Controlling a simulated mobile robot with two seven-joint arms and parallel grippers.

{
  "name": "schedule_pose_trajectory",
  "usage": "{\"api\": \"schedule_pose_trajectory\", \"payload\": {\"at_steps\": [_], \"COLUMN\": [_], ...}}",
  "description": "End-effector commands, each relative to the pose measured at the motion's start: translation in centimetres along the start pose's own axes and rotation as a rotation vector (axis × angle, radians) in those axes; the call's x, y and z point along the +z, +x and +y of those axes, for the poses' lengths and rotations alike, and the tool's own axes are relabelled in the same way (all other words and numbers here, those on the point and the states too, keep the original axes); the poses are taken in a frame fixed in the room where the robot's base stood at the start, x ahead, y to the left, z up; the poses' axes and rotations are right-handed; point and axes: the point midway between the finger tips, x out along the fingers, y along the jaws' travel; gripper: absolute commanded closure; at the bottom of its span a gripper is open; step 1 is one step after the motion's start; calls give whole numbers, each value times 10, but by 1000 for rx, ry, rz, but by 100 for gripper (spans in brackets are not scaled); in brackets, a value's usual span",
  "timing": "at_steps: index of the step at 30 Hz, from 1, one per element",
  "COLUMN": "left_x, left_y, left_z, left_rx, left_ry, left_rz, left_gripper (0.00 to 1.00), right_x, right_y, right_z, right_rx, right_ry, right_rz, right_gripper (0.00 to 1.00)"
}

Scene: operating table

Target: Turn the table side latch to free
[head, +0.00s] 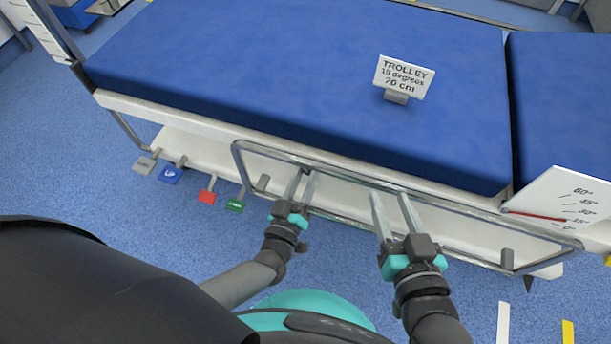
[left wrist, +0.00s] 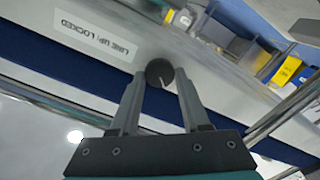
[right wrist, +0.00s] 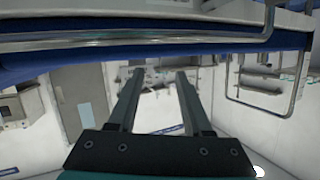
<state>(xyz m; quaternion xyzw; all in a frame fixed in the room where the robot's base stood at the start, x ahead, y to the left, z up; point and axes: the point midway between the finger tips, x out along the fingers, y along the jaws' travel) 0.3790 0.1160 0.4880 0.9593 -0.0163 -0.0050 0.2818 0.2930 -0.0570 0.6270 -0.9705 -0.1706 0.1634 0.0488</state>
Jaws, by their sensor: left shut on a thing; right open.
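The side latch is a dark round knob (left wrist: 158,72) with a short pale line, on the table's side in the left wrist view. The line slants in the picture. A white label (left wrist: 95,36) beside the knob reads "LINE UP: LOCKED", upside down in this view. My left gripper (head: 304,176) reaches to the table's side, its fingers shut on the knob; it also shows in the left wrist view (left wrist: 160,80). In the head view the knob is hidden. My right gripper (head: 387,194) is open and empty near the side rail, also in the right wrist view (right wrist: 157,76).
A metal side rail (head: 355,176) runs along the table edge around both grippers. The blue mattress (head: 290,70) carries a trolley sign (head: 404,76). An angle scale (head: 565,203) stands at right. Coloured pedals, including a red one (head: 207,197), stick out at lower left.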

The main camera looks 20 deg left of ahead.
Motion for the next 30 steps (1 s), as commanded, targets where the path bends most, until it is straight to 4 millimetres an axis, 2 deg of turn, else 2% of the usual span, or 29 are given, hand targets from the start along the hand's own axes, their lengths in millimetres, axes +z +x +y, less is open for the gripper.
{"api": "schedule_pose_trajectory", "payload": {"at_steps": [18, 30], "left_x": [1, 0], "left_y": [0, 0], "left_z": [-3, -3], "left_rx": [-1, -1], "left_ry": [-557, -756], "left_rz": [1, 2], "left_gripper": [100, 100], "right_x": [-9, -12], "right_y": [-7, -9], "right_z": [-15, -17], "right_rx": [-38, -43], "right_ry": [41, 50], "right_rz": [195, 234], "right_gripper": [50, 50]}}
